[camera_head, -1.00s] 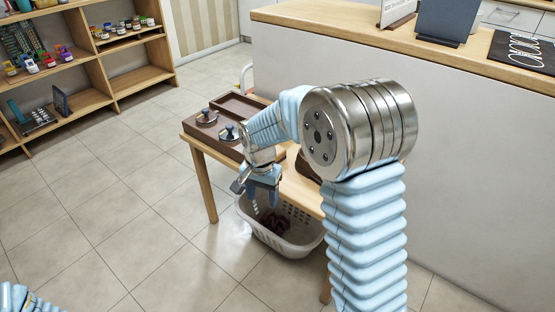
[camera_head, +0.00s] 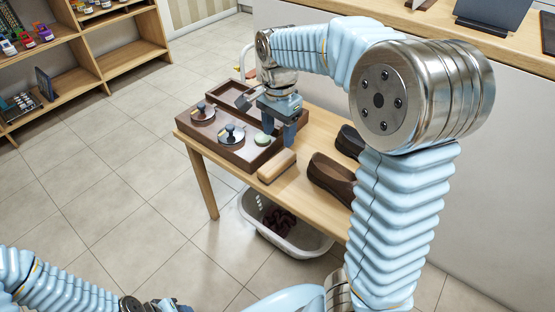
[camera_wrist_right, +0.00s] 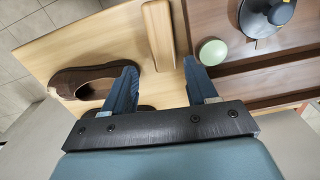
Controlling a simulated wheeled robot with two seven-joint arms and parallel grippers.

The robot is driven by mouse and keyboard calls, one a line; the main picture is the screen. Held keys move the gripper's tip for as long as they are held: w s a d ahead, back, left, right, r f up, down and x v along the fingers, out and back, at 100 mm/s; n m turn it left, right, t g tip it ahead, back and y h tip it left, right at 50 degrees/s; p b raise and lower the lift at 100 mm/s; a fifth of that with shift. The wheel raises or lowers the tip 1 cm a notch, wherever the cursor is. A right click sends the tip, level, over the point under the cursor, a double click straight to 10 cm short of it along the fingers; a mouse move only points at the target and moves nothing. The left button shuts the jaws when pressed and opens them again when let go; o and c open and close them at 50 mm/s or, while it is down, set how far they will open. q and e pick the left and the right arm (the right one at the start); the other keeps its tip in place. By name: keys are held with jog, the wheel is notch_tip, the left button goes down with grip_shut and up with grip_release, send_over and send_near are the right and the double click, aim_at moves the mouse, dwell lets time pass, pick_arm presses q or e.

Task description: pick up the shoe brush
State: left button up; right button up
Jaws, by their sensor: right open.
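The shoe brush (camera_head: 277,166), a pale wooden block, lies on the wooden table beside the brown tray's near side. It also shows in the right wrist view (camera_wrist_right: 158,36), ahead of the gap between my fingertips. My right gripper (camera_head: 279,140) is open and empty, pointing down above the table and just behind the brush in the head view. Its two spread fingers show in the right wrist view (camera_wrist_right: 160,66). My left gripper (camera_head: 166,305) is only partly in view at the bottom edge, and its jaws cannot be made out.
The brown tray (camera_head: 243,155) holds round metal lids with dark knobs (camera_head: 230,131) and a green round item (camera_head: 262,139). Brown shoes (camera_head: 328,176) stand right of the brush. A white basket (camera_head: 300,238) sits on the floor below the table (camera_head: 285,190).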

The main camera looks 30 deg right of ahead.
aim_at(277, 161)
notch_tip(277, 161, down, 7)
jog(key=shift+r+b, duration=0.2)
jog(key=shift+b, duration=0.35)
notch_tip(277, 161, down, 5)
jog(key=shift+w+a+r+b, duration=0.1)
jog(key=shift+a+b, duration=0.05)
jog(key=shift+b, duration=0.45)
jog(key=c, duration=0.8)
jog(key=shift+o, duration=0.2)
